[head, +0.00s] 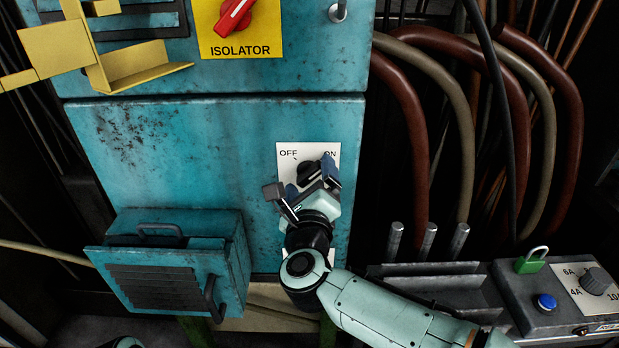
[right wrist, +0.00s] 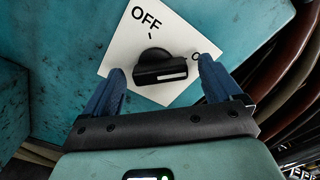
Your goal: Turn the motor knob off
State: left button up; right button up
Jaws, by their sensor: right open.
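The motor knob (head: 306,172) is black and sits on a white plate (head: 290,150) marked OFF and ON, on the blue cabinet door. In the right wrist view the knob (right wrist: 158,68) has a white line on its bar, which points right, on the ON side and away from the OFF tick. My right gripper (head: 303,183) is open in front of the knob. Its two blue fingertips (right wrist: 160,80) stand on either side of the knob, with gaps visible; whether they reach its depth I cannot tell. My left gripper is not in view.
A red isolator switch (head: 234,14) on a yellow plate is above. A yellow bracket (head: 130,70) juts out at upper left. A blue vented box (head: 165,285) stands out at lower left. Thick hoses (head: 462,130) hang on the right, above a grey control box (head: 550,300) with a green padlock (head: 530,264).

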jog(key=shift+w, duration=0.4)
jog(key=c, duration=1.1)
jog(key=shift+o, duration=0.2)
